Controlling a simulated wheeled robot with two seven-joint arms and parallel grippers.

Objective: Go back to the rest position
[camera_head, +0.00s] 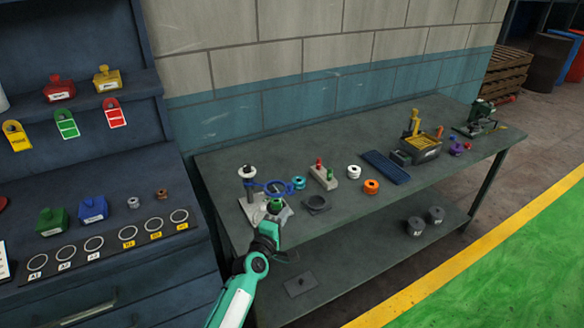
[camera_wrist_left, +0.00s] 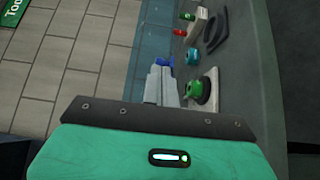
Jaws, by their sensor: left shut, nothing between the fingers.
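My left gripper (camera_head: 251,187) is at the near left end of the workbench (camera_head: 345,229), its teal arm coming up from the bottom. The gripper hides part of this corner. My right gripper is not in view.
A block with red and green pegs (camera_head: 323,176), a white spool (camera_head: 354,171), an orange spool (camera_head: 371,186) and a dark ring (camera_head: 317,204) are on the bench. A blue tray (camera_head: 386,167) lies farther right. A dark cabinet (camera_head: 120,180) stands at the left.

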